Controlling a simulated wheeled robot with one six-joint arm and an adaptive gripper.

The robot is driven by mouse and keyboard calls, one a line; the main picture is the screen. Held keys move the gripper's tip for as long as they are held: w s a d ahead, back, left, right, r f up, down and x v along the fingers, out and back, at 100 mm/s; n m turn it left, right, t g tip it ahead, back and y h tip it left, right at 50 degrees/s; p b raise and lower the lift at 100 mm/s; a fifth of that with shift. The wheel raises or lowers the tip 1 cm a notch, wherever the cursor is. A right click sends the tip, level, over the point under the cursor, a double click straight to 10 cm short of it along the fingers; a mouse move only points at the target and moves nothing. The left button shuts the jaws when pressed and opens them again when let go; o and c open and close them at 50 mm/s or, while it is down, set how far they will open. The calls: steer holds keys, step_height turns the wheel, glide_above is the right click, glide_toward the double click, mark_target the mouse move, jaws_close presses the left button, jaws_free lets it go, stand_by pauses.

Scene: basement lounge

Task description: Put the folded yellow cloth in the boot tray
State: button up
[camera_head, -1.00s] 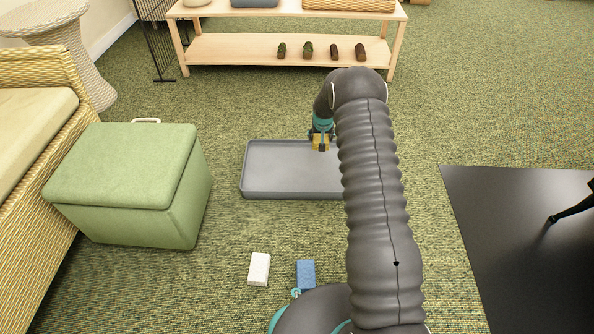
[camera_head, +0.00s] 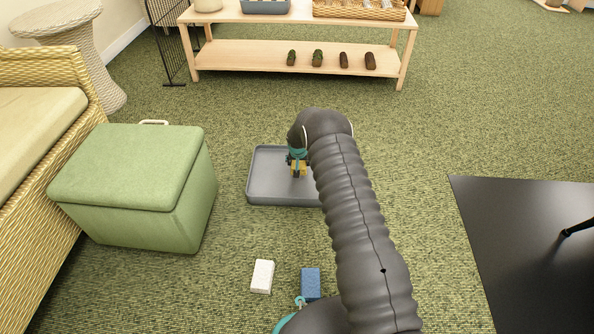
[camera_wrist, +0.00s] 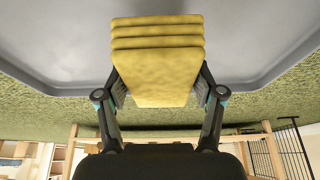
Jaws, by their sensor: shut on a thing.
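The folded yellow cloth (camera_wrist: 157,62) is a thick layered pad between the fingers of my gripper (camera_wrist: 160,92) in the wrist view. My gripper is shut on its two sides. The tray (camera_wrist: 260,40) also shows behind the cloth in the wrist view. I cannot tell whether the cloth touches the tray floor.
A green storage ottoman (camera_head: 135,185) stands left of the tray. A white block (camera_head: 262,276) and a blue block (camera_head: 311,283) lie on the carpet in front. A wooden shelf bench (camera_head: 300,55) stands behind. A black mat (camera_head: 520,240) lies at right.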

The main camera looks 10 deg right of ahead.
steer(key=shift+a+f, duration=0.3)
steer(key=shift+a, duration=0.05)
steer(key=shift+f+b, duration=0.3)
steer(key=shift+f, duration=1.55)
steer(key=shift+f, duration=0.2)
steer(key=o, duration=1.2)
steer(key=shift+o, duration=0.2)
steer(key=shift+r, duration=0.1)
